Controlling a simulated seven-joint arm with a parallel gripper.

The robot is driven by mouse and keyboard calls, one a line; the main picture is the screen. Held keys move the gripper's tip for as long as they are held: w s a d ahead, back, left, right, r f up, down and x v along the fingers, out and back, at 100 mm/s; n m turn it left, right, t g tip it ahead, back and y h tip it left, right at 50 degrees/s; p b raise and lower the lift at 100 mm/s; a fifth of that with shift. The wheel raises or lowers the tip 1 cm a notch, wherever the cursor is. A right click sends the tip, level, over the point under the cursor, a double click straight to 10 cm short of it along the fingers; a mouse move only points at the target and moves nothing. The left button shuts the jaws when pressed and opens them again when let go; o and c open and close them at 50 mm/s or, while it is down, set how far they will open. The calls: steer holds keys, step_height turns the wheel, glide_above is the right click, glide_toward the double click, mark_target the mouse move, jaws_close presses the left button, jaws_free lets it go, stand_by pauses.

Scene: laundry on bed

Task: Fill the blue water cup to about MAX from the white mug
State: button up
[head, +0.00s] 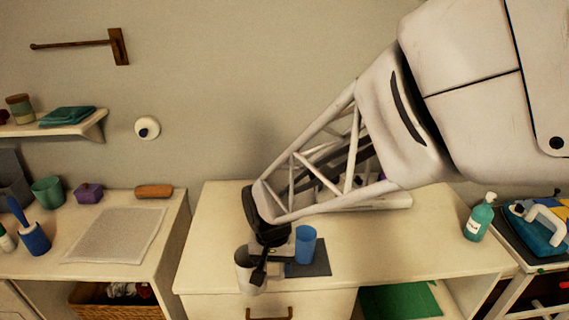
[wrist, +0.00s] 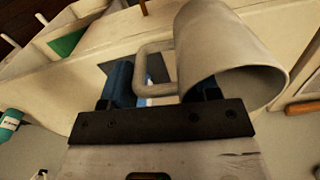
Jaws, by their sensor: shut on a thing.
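The white mug (head: 246,272) is held at the front edge of the table, left of the blue cup. My gripper (head: 262,262) is shut on its handle. The blue water cup (head: 305,244) stands upright on a dark mat, a short gap right of my gripper. Its MAX mark and water level cannot be made out. In the wrist view the mug (wrist: 205,45) fills the upper right, its mouth facing lower right, with no liquid discernible inside. Its handle (wrist: 148,72) lies between the fingers of my gripper (wrist: 160,92). The mug looks close to upright in the head view.
The dark mat (head: 322,264) lies on the pale table (head: 420,235), whose right side is mostly clear. A green pump bottle (head: 480,218) stands at the right end. A left counter holds a blue brush holder (head: 35,238) and a light cloth (head: 115,235).

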steer(key=shift+w+a+f+m, duration=0.6)
steer(key=shift+w+m, duration=2.35)
steer(key=shift+m, duration=1.35)
steer(key=shift+w+a+f+m, duration=0.55)
steer(key=shift+w+m, duration=2.4)
steer(key=shift+m, duration=1.35)
steer(key=shift+w+a+f+m, duration=0.55)
steer(key=shift+w+m, duration=2.4)
steer(key=shift+m, duration=1.35)
steer(key=shift+a+r, duration=0.1)
steer(key=shift+s+r, duration=0.1)
steer(key=shift+s, duration=0.05)
